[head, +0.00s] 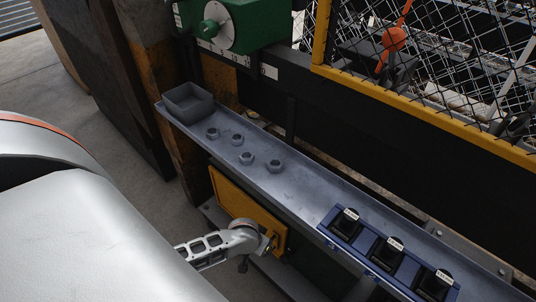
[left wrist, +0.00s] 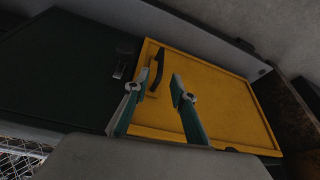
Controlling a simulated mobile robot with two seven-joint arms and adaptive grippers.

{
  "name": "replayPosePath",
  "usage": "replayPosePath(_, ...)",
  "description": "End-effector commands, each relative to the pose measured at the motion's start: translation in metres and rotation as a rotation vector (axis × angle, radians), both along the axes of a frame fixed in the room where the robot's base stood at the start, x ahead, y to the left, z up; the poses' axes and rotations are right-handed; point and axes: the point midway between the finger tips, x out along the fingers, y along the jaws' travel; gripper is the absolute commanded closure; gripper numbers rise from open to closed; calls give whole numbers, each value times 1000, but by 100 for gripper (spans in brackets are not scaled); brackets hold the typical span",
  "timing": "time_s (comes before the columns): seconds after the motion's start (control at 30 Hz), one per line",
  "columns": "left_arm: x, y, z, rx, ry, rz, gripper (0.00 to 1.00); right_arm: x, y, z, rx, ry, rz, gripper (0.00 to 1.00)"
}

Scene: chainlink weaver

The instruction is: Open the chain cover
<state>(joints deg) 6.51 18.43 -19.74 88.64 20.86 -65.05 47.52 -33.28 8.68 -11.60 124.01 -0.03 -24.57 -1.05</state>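The chain cover is a yellow panel (head: 232,205) below the grey shelf in the head view. It fills the right half of the left wrist view (left wrist: 215,95) and looks flush with its dark frame. Its black bar handle (left wrist: 157,68) is near the panel's left edge in that view. My left gripper (head: 270,242) is at the panel's lower right corner in the head view. In the left wrist view its two teal fingers (left wrist: 154,88) are apart, with the handle's lower end showing between them. I cannot tell whether they touch it. My right gripper is not in view.
A grey shelf (head: 305,182) above the cover holds a small bin (head: 188,103), several nuts and a blue holder (head: 365,243) with black labelled parts. A yellow-framed mesh guard (head: 430,100) stands at the upper right. A small latch (left wrist: 120,70) is left of the panel.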

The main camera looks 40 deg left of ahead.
Motion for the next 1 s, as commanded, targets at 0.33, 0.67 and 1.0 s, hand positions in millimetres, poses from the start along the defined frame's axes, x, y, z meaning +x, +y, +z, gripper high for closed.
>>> replayPosePath(0.33, 11, 3, -44, -6, 12, 13, 75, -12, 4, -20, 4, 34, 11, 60)
replayPosePath(0.67, 28, 5, -75, -6, 6, 13, 75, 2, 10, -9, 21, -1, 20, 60)
replayPosePath(1.0, 32, 5, -74, -5, 0, 13, 78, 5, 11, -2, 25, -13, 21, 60)
